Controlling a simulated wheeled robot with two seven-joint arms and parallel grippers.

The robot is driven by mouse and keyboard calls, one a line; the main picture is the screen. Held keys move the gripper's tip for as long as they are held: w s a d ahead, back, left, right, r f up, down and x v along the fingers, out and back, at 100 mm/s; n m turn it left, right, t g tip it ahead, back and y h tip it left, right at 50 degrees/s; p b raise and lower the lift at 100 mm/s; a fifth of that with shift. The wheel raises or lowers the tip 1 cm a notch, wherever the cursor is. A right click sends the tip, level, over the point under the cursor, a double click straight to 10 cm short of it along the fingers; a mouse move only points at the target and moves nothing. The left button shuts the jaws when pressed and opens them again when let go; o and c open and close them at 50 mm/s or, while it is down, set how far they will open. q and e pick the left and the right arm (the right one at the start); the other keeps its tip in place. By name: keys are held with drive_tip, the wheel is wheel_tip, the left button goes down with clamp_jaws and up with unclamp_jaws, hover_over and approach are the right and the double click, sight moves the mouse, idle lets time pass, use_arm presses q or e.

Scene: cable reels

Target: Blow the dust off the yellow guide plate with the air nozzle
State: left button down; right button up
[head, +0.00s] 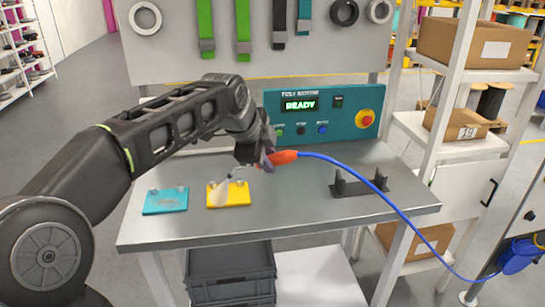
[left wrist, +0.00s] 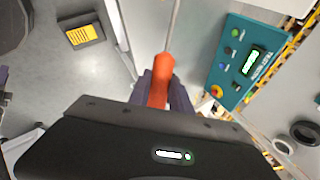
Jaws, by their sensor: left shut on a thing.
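The yellow guide plate (head: 241,195) lies flat on the grey workbench, with small round knobs at its back edge. My left gripper (head: 266,160) is shut on the orange handle of the air nozzle (head: 284,157), above and to the right of the plate. The nozzle's thin metal tube bends down toward the plate, its tip just above it. A pale cone spreads from the tip onto the plate's left part, so any dust there is hard to see. In the left wrist view the orange handle (left wrist: 161,80) sits between the fingers. My right gripper is out of view.
A blue plate (head: 166,201) with a brownish patch lies left of the yellow one. An empty black cradle (head: 359,187) stands at the bench's right. The blue hose (head: 385,198) runs across the bench's right edge. A teal control panel (head: 320,113) reading READY stands behind.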

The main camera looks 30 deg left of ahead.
use_arm(q)
drive_tip(key=shift+w+a+f+b, duration=0.15)
drive_tip(key=shift+a+f+b, duration=0.2)
drive_tip(key=shift+f, duration=0.3)
drive_tip(key=shift+w+a+f+b, duration=0.2)
drive_tip(key=shift+a+f, duration=0.2)
drive_tip(key=shift+f, duration=0.2)
